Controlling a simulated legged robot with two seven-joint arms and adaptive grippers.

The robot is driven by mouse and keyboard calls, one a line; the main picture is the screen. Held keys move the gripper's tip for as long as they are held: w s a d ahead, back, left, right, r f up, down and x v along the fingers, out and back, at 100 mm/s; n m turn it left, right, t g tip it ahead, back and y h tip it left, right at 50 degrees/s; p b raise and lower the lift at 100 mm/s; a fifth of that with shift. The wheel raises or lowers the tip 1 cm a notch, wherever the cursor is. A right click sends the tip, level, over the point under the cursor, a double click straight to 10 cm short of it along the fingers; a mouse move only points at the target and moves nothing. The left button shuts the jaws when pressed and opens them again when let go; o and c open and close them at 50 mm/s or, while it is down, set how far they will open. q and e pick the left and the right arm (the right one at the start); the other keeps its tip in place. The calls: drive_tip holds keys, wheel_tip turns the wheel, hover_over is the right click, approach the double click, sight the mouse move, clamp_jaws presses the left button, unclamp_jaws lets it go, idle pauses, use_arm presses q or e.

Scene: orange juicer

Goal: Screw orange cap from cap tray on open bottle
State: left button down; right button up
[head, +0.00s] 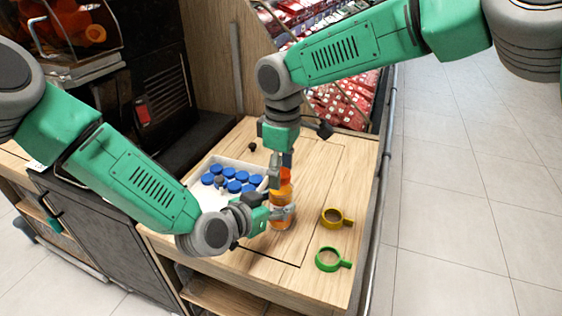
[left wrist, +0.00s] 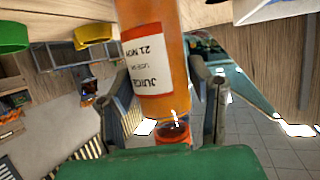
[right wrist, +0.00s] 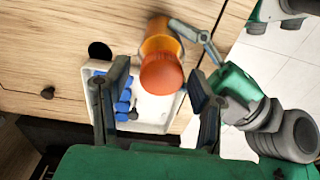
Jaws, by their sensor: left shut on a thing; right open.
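The orange juice bottle (head: 281,217) stands upright on the wooden counter. It has a white label, seen upside down in the left wrist view (left wrist: 150,60). My left gripper (head: 278,213) is shut on the bottle's side. An orange cap (head: 285,173) is at the bottle's top; the right wrist view shows it from above (right wrist: 161,74). I cannot tell how tightly it sits. My right gripper (head: 282,160) points down above the bottle, open, its fingers on either side of the cap with gaps. The white cap tray (head: 252,166) beside the bottle holds several blue caps (head: 228,172).
A yellow ring with a handle (head: 333,217) and a green one (head: 329,260) lie on the counter right of the bottle. A dark juicer machine (head: 150,70) stands at the back left. The counter's right edge is near the rings.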

clamp_jaws()
drive_tip(key=shift+o, duration=0.7)
unclamp_jaws()
drive_tip(key=shift+r, duration=0.1)
wheel_tip(320, 180, up, 12)
drive_tip(key=shift+w, duration=0.15)
